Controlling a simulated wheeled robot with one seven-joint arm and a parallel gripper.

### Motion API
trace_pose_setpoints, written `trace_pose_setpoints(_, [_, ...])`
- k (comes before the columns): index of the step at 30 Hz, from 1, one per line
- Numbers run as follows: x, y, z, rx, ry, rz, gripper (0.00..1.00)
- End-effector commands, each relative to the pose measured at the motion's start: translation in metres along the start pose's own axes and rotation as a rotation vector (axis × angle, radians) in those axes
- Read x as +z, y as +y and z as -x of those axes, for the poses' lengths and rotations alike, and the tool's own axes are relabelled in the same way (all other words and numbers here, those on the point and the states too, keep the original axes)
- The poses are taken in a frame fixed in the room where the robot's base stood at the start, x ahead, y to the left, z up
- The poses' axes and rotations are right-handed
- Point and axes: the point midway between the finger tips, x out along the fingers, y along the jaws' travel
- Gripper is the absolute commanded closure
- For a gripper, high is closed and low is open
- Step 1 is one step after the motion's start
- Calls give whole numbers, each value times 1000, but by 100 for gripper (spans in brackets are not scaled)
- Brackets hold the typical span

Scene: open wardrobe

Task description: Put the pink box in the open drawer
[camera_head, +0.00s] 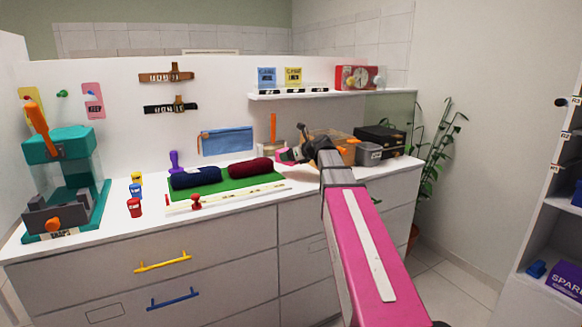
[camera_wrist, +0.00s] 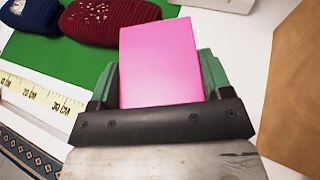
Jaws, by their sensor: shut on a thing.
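The pink box (camera_wrist: 160,62) sits between the green fingers of my gripper (camera_wrist: 160,80) in the wrist view, and the gripper is shut on it. In the head view, a small part of the pink box (camera_head: 283,156) shows at the end of my gripper (camera_head: 287,155), above the counter, right of the maroon roll. The cabinet below has a drawer with a yellow handle (camera_head: 163,262) and one with a blue handle (camera_head: 173,298). Both fronts look flush. I cannot make out an open drawer; my arm hides part of the cabinet's right side.
A green mat (camera_head: 230,183) with a navy roll (camera_head: 196,178) and a maroon roll (camera_head: 250,168) lies beside the gripper. A ruler (camera_wrist: 40,99) runs along its front. A brown box (camera_wrist: 294,95), a grey bin (camera_head: 369,153) and a black case (camera_head: 381,139) stand to the right.

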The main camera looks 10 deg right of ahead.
Motion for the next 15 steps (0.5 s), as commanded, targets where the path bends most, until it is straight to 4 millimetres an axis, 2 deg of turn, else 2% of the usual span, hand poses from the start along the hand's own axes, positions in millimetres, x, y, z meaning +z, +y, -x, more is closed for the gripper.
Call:
trace_pose_setpoints(1, [-3, -10, -5, 0, 1, -2, 54])
trace_pose_setpoints(5, [-9, -19, -9, 1, 1, 0, 54])
trace_pose_setpoints(11, [-17, -21, -12, 1, 0, -1, 54])
trace_pose_setpoints(15, [-34, -20, -19, 2, 1, -2, 54])
